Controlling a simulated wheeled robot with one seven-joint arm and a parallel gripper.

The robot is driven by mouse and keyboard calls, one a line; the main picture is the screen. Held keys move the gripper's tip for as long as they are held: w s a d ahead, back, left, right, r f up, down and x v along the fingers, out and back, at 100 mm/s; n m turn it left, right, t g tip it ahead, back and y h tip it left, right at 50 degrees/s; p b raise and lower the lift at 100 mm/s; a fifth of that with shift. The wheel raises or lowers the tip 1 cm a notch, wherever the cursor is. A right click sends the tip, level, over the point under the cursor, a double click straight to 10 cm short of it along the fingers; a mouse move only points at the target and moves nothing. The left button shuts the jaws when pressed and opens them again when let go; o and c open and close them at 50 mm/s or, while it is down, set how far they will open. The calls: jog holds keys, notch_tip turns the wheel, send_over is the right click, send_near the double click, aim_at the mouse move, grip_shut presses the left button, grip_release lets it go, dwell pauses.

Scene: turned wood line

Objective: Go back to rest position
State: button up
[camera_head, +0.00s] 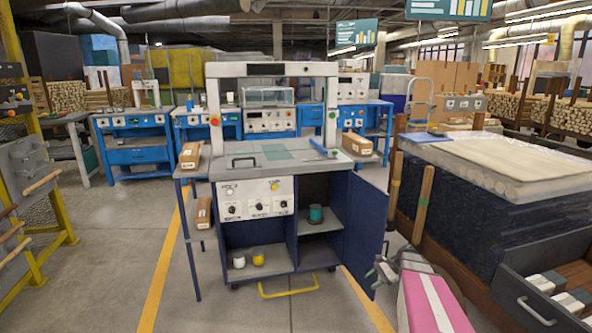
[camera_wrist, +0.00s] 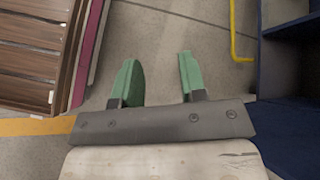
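My gripper (camera_wrist: 158,68) is open in the wrist view, its two green fingers apart with only grey floor between them. In the head view my gripper (camera_head: 375,275) is low at the right, by the lower edge of the open blue cabinet door (camera_head: 366,230). It holds nothing that I can see. Part of my arm shows at the bottom right, with a pink and white section.
A machine cabinet (camera_head: 257,204) with a yellow floor handle (camera_head: 289,291) stands in front. At the right are a dark wrapped pallet (camera_head: 490,215) and an open drawer (camera_head: 540,300). Wooden slats (camera_wrist: 35,50) lie left in the wrist view.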

jog(key=s+a+r+n+h, duration=0.8)
jog(key=s+a+n+h, duration=0.1)
jog(key=s+a+n, duration=0.3)
jog(key=shift+s+a+t+h, duration=0.2)
jog(key=shift+s+t+h, duration=0.2)
jog(key=shift+s, duration=0.2)
